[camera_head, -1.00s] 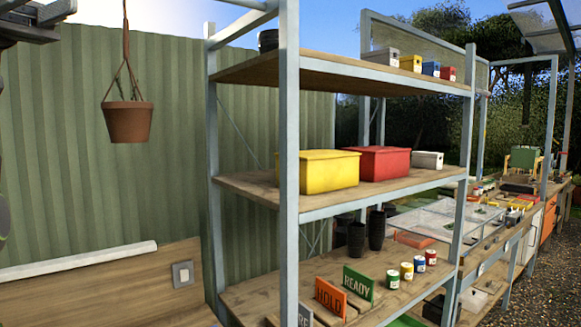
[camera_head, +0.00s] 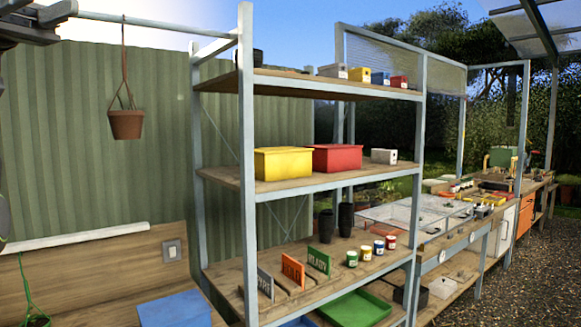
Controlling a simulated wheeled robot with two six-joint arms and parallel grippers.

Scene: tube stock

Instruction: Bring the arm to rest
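Neither of my arms and neither gripper shows in the head view now. The task names only the arm, and no part of it that I can make out is in the picture. Whether either gripper is open, shut or holding something cannot be seen.
A metal shelf rack (camera_head: 247,170) with wooden boards stands ahead, carrying a yellow box (camera_head: 283,164), a red box (camera_head: 337,158) and small tubs. A blue lid or box (camera_head: 175,309) is low at left. A hanging pot (camera_head: 126,124) is upper left. Gravel ground (camera_head: 530,260) is clear at right.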

